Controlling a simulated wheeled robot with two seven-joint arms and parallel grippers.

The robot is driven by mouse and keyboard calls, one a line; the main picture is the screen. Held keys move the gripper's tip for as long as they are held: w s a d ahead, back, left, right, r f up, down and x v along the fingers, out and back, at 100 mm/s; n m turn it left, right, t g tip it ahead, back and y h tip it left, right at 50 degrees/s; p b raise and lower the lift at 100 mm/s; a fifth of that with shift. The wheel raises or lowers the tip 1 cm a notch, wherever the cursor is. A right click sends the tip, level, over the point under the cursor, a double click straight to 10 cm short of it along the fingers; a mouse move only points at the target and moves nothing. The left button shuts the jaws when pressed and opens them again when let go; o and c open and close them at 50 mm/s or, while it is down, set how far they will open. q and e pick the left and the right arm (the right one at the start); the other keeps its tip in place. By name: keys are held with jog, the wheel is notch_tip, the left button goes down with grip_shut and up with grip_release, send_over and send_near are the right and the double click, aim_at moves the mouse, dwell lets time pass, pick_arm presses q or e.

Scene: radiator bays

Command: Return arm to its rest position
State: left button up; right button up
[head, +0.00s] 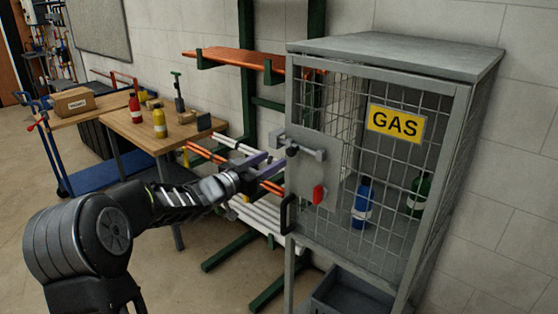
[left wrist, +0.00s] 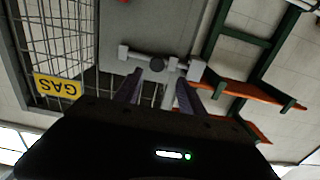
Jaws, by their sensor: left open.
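My left arm comes in from the lower left in the head view. My left gripper (head: 266,165) is stretched out in front of the cage's left edge, with its fingers apart and nothing between them. The bolt (head: 300,148) sits at the upper left of the gas cage (head: 388,48). The fingertips look close to the bolt, but I cannot tell whether they touch it. My right gripper is not in view.
A green rack (head: 248,85) with pipes stands behind my gripper. A wooden table (head: 165,135) with bottles and a blue trolley (head: 95,178) are left.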

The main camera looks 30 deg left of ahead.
pick_arm(q)
jog(key=shift+v, duration=0.8)
notch_tip(320, 180, down, 18)
jog(key=s+d+n+g+y, duration=0.1)
jog(key=n+g+y, duration=0.2)
jog(key=n+y, duration=0.1)
jog(key=s+d+f+g+h, duration=0.1)
jog(key=s+d+f+g, duration=0.15)
jog(key=d+f, duration=0.2)
jog(key=s+d+f+n+g, duration=0.1)
jog(key=s+d+f, duration=0.2)
jog(key=f, duration=0.3)
jog(key=s+d+f+g+h, duration=0.1)
jog(key=s+d+f, duration=0.1)
jog(key=d+f, duration=0.3)
jog(key=s+d+f+g, duration=0.3)
jog(key=s+d+f, duration=0.2)
jog(key=s, duration=0.4)
jog(key=s+d+f+g+h, duration=0.1)
jog(key=s+d+f+g, duration=0.2)
jog(key=s+d+f, duration=0.3)
jog(key=s+d+f+g+h, duration=0.1)
jog(key=s+d+f+g, duration=0.2)
jog(key=s+d, duration=0.6)
jog(key=s+f, duration=0.2)
jog(key=s, duration=0.2)
jog(key=shift+s+d+f+m, duration=0.15)
jog(key=shift+s+f+m, duration=0.1)
jog(key=shift+m, duration=0.15)
